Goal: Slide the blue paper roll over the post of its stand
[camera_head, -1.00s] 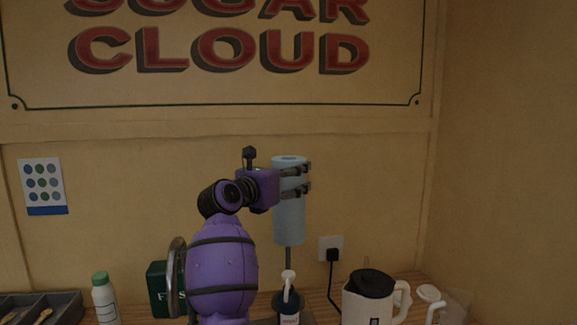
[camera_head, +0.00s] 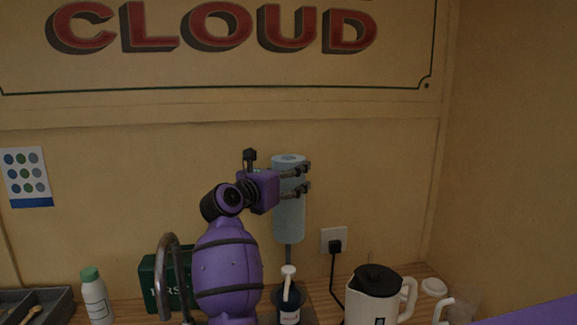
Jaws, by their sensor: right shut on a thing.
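The blue paper roll (camera_head: 289,219) is upright in the middle of the head view, in front of the back wall. My right gripper (camera_head: 300,180) is shut on its upper part from the left side. A thin grey post (camera_head: 288,254) shows straight below the roll's lower end, in line with it. Its upper part is hidden, so I cannot tell whether the roll is around the post or in front of it. The stand's foot is mostly hidden behind a dark pump bottle (camera_head: 289,304). My left gripper is not in view.
A white kettle with a black lid (camera_head: 376,282) stands to the right of the post. A socket with a black plug (camera_head: 334,241) is on the wall. A green box (camera_head: 149,278), a white bottle (camera_head: 96,299) and a grey tray (camera_head: 62,303) are at left.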

